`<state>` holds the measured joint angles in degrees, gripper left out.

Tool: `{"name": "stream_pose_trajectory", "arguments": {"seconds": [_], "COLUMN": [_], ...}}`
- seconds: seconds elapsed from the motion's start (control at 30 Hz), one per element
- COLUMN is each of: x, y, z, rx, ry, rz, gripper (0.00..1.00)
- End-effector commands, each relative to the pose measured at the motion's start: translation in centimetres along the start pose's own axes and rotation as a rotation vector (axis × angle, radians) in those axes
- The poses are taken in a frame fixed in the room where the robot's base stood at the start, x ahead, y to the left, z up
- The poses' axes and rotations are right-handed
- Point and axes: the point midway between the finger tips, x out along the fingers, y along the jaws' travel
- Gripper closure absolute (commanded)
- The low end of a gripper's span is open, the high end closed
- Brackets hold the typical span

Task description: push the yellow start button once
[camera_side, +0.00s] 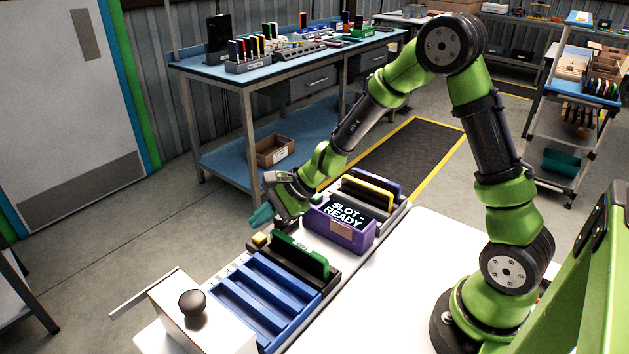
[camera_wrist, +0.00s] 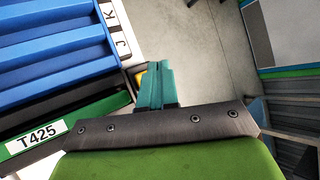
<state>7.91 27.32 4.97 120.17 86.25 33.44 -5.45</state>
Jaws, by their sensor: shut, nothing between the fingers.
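My gripper (camera_side: 261,216) has teal fingers and is shut and empty. In the side view it is above the button and slightly to its left, apart from it. In the wrist view my gripper (camera_wrist: 157,72) overlaps the button, and I cannot tell the gap there.
A blue slotted rack (camera_side: 262,298) stands in front of the button. A purple box with a "SLOT READY" display (camera_side: 345,222) stands behind the green carton. A white box with a black knob (camera_side: 192,303) is at the front left. The floor left of the button is clear.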

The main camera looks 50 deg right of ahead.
Motion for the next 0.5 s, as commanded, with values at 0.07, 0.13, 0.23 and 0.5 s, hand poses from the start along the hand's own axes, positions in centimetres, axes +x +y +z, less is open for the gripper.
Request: {"name": "stream_pose_trajectory", "arguments": {"seconds": [0.07, 0.13, 0.23, 0.5], "x": [0.47, 0.73, 0.90, 0.93], "y": [0.38, 0.57, 0.69, 0.70], "z": [-0.35, -0.55, -0.69, -0.72], "rx": [0.002, 0.002, -0.001, -0.001], "ry": [0.000, 0.001, 0.001, 0.001], "rz": [0.001, 0.001, 0.000, -0.001], "gripper": [1.00, 1.00, 1.00, 1.00]}}
